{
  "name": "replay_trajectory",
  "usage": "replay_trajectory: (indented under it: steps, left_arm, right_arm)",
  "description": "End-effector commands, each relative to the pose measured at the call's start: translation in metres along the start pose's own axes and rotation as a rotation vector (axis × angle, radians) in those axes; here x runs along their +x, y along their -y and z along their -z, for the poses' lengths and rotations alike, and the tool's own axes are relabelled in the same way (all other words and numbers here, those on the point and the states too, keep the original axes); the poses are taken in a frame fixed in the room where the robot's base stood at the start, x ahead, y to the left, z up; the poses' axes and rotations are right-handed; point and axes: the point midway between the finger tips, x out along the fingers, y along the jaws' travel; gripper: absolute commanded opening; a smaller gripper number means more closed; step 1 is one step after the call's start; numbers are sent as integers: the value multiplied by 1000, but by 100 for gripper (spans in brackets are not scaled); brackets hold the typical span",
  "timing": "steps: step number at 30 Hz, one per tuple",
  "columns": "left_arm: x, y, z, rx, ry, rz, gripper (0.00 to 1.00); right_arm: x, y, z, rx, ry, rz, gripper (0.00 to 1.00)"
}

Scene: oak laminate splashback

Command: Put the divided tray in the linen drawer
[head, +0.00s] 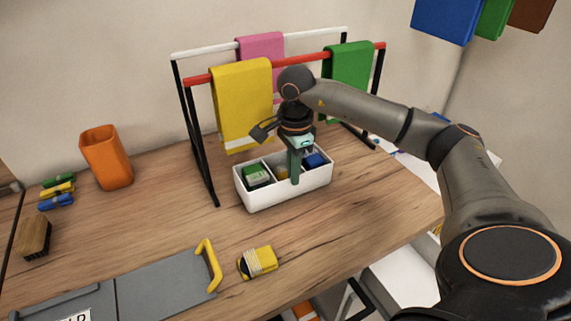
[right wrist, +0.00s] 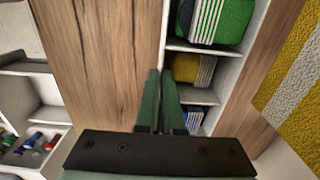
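The divided tray (head: 285,195) is white and stands upright on the wooden worktop in front of the towel rack. Its compartments hold folded cloths: green (head: 256,175), yellow (head: 282,173) and blue (head: 315,160). They also show in the right wrist view. My right gripper (head: 294,175) points down at the tray's near long wall, one finger outside and one inside. In the right wrist view its green fingers (right wrist: 160,90) are close together with the tray wall (right wrist: 164,45) between them. My left gripper is out of view. I cannot make out a drawer named as the linen drawer.
The towel rack (head: 285,66) holds yellow, pink and green towels. A grey board with a yellow handle (head: 209,265), a yellow bundle (head: 257,262), an orange cup (head: 106,157) and a brush (head: 35,238) lie around. White surfaces (head: 400,275) show below the worktop's right edge.

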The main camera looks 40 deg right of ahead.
Motion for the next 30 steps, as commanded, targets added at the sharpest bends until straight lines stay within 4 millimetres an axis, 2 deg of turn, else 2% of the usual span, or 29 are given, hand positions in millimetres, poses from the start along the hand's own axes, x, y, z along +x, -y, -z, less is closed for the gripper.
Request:
replay_trajectory:
  steps: [12,16,28,30]
  left_arm:
    - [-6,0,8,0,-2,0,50]
    - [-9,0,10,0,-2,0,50]
    - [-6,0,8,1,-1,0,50]
    - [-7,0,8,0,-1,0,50]
  right_arm:
    - [-1,41,-1,0,1,0,0]
    - [10,39,0,-1,-2,0,0]
    - [16,39,0,0,-1,1,0]
    - [16,39,0,0,-1,-1,10]
